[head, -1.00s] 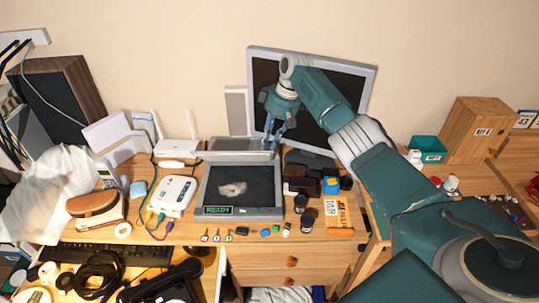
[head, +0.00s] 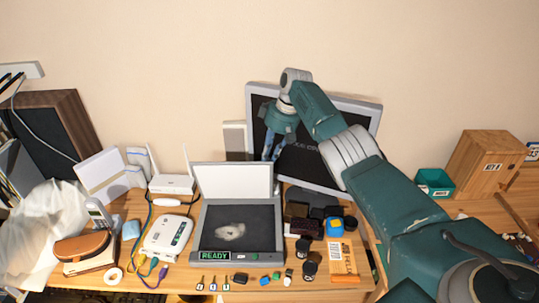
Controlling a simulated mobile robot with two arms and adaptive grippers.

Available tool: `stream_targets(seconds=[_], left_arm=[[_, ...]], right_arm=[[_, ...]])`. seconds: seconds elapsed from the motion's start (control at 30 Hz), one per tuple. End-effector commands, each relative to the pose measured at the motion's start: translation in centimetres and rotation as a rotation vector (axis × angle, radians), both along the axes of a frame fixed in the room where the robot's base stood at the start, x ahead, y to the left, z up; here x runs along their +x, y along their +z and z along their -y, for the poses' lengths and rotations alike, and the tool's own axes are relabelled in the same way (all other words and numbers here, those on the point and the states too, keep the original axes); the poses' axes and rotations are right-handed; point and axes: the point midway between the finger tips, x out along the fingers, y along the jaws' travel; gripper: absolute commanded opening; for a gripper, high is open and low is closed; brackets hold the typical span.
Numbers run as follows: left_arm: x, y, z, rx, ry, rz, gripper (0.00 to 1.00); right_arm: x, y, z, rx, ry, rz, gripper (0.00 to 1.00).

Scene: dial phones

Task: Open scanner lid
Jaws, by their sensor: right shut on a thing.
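The scanner (head: 282,240) is on the desk, with a dark glass bed and a green "READY" display at its front edge. A small pale shape lies on the glass. The scanner lid (head: 235,181) stands raised at the back of the scanner, its white inner face toward me. My right gripper (head: 272,158) is at the lid's upper right corner, shut on the lid's edge. Its exact contact is small and hard to make out. My left gripper is not in view.
A monitor (head: 345,120) stands behind my right gripper. A white router (head: 173,184) and a white device (head: 168,236) are left of the scanner. Dark boxes and jars (head: 303,247) crowd its right side. Small keys and blocks (head: 240,279) lie in front.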

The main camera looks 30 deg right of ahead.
Motion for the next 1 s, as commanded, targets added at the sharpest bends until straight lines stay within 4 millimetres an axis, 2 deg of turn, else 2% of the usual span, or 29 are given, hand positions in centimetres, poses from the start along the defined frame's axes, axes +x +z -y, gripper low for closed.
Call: stream_targets(seconds=[0.03, 0.23, 0.27, 0.37, 0.77, 0.87, 1.0], left_arm=[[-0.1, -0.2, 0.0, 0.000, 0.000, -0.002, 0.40], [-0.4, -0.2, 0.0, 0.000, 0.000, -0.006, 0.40], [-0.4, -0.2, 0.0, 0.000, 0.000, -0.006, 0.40], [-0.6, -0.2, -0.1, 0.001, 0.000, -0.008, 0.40], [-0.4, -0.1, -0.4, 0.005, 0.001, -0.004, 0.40], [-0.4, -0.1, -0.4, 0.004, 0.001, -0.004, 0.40], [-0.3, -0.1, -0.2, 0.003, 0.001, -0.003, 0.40]], right_arm=[[-0.2, -1.1, 0.2, -0.015, 0.004, -0.008, 0.00], [-0.2, -1.1, 0.2, -0.015, 0.004, -0.008, 0.00], [-0.2, -1.1, 0.2, -0.015, 0.004, -0.008, 0.18], [-0.2, -1.1, 0.2, -0.014, 0.004, -0.009, 0.38], [-0.1, -0.4, 0.2, -0.008, 0.000, -0.002, 0.39], [-0.1, 0.4, 0.4, -0.007, 0.000, 0.000, 0.39], [-0.4, 2.7, 0.9, -0.008, 0.000, 0.002, 0.39]])
